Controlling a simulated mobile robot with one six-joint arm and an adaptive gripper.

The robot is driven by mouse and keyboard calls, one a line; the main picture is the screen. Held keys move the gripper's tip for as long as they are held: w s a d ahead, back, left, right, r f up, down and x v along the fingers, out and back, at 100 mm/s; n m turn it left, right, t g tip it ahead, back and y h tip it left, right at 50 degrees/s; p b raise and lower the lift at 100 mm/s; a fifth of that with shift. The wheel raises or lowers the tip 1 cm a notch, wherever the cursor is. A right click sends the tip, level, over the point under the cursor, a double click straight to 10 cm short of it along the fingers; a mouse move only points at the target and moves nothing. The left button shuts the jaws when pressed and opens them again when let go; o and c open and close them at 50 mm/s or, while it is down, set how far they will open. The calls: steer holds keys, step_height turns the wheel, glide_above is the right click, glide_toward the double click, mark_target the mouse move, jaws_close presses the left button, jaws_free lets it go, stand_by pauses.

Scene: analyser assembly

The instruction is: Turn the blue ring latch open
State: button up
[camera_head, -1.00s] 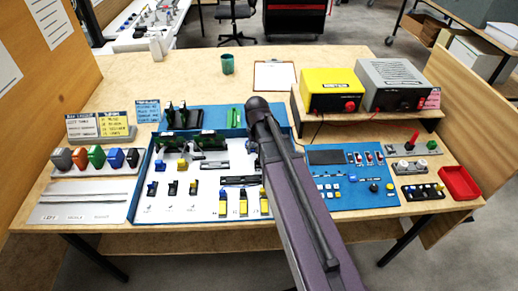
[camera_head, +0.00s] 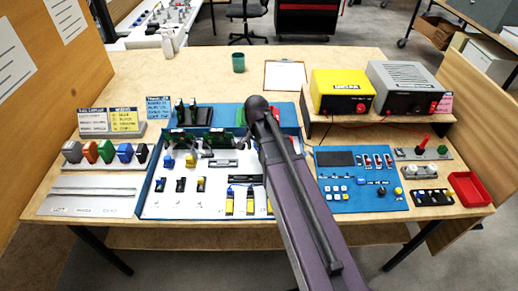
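A shallow blue-edged tray with a white floor (camera_head: 215,208) lies on the table and holds rows of small fittings. A small blue part (camera_head: 169,161) stands in its upper left, and another blue part (camera_head: 160,185) stands below it. At this size I cannot tell which fitting is the blue ring latch, or whether it is open. My dark purple arm link with its black rounded end crosses the tray's right side and hides part of it. My gripper does not show.
A blue switch panel (camera_head: 345,203) lies right of my arm, with a red bin (camera_head: 470,188) beyond. Yellow (camera_head: 342,91) and grey (camera_head: 405,88) power units stand on a shelf behind. Coloured parts (camera_head: 106,152) stand in a row at left.

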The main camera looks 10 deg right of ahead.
steer(key=shift+w+a+m, duration=0.2)
steer(key=shift+a+m, duration=0.05)
steer(key=shift+m, duration=0.45)
steer(key=shift+r+p, duration=0.5)
step_height(320, 180, up, 13)
steer(key=p, duration=1.3)
steer(key=s+d+r+n+p, duration=0.1)
steer(key=s+r+n+p, duration=0.2)
steer(key=s+n, duration=0.7)
steer(key=shift+s+r+p, duration=0.35)
steer(key=shift+s, duration=0.15)
steer(key=shift+d, duration=0.1)
steer(key=shift+c, duration=0.6)
